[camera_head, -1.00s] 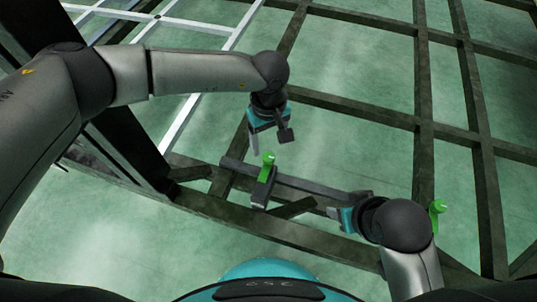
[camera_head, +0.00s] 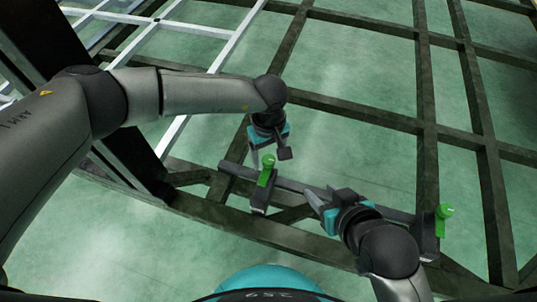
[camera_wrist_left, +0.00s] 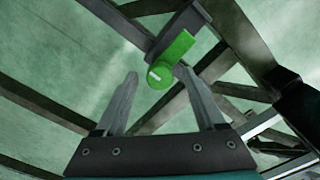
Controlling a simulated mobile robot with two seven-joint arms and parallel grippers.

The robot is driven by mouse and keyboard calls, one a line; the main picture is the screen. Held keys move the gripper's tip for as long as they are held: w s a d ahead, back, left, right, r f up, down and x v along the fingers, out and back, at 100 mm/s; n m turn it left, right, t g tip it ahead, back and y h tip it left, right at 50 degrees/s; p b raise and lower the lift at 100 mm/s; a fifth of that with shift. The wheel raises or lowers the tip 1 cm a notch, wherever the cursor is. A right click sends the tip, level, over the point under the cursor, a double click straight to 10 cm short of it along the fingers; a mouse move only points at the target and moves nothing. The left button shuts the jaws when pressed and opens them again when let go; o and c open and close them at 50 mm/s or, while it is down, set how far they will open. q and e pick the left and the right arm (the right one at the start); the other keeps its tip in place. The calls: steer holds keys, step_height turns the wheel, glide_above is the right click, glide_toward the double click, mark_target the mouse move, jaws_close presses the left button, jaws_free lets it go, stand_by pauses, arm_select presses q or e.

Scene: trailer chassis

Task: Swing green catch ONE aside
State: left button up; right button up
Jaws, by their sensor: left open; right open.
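A green catch (camera_head: 267,170) stands on a dark block on the chassis beam. Its round end carries a single white stroke in the left wrist view (camera_wrist_left: 172,60). My left gripper (camera_head: 270,157) is open just above this catch. In the left wrist view, the catch shows between and beyond the open fingertips (camera_wrist_left: 158,76); I see no clear contact. A second green catch (camera_head: 442,219) stands at the beam's right end, its marking not readable. My right gripper (camera_head: 320,208) is open and empty beside the beam, between the two catches.
A dark bar (camera_head: 290,184) runs between the catches. Dark frame beams (camera_head: 425,120) cross the right side, and a white lattice (camera_head: 190,30) lies at upper left. A thick dark beam (camera_head: 130,150) stands close to my left arm. Green floor shows through the gaps.

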arm_select(q)
steer(key=shift+c, duration=0.3)
jaws_close()
stand_by(0.3)
